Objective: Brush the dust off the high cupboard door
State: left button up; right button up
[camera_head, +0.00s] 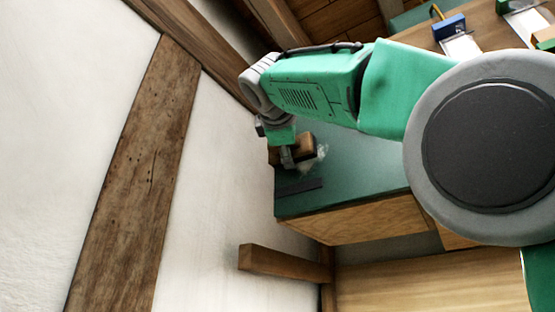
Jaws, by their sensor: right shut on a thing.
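My right gripper (287,156) is at the far end of my green and grey arm. It is shut on a small brown brush (305,145), partly hidden by the fingers. The brush is at the upper left part of the dark green cupboard door (365,172); I cannot tell whether it touches the door. A whitish patch of dust (315,160) shows just right of and below the brush. A dark strip (299,187), perhaps a handle, is on the door below the gripper. My left gripper is not in view.
A white wall (225,190) with a wooden beam (130,190) is left of the cupboard. A short beam (285,263) sticks out below it. A blue-topped tool (450,27) and others are on a wooden surface at the upper right. My arm hides part of the cupboard.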

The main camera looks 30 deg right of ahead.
aim_at(313, 144)
jog(key=shift+s+d, duration=0.15)
jog(key=shift+s, duration=0.25)
jog(key=shift+s+d+f+b, duration=0.1)
jog(key=shift+s+d+b, duration=0.1)
jog(key=shift+s+b, duration=0.75)
jog(key=shift+s+d+b, duration=0.45)
jog(key=shift+s+b, duration=0.2)
jog(key=shift+s+d+b, duration=0.45)
jog(key=shift+s+b, duration=0.3)
jog(key=shift+s, duration=0.1)
jog(key=shift+s+d, duration=0.3)
jog(key=shift+s, duration=0.3)
jog(key=shift+w, duration=0.1)
jog(key=shift+s+a+b, duration=0.15)
jog(key=shift+s+a, duration=0.15)
jog(key=shift+a, duration=0.45)
jog(key=shift+s+a+b, duration=0.1)
jog(key=shift+s+a, duration=0.25)
jog(key=shift+a, duration=0.35)
jog(key=shift+s+a+b, duration=0.15)
jog(key=shift+s+a, duration=0.15)
jog(key=shift+a, duration=0.45)
jog(key=shift+s+a, duration=0.25)
jog(key=shift+a, duration=0.5)
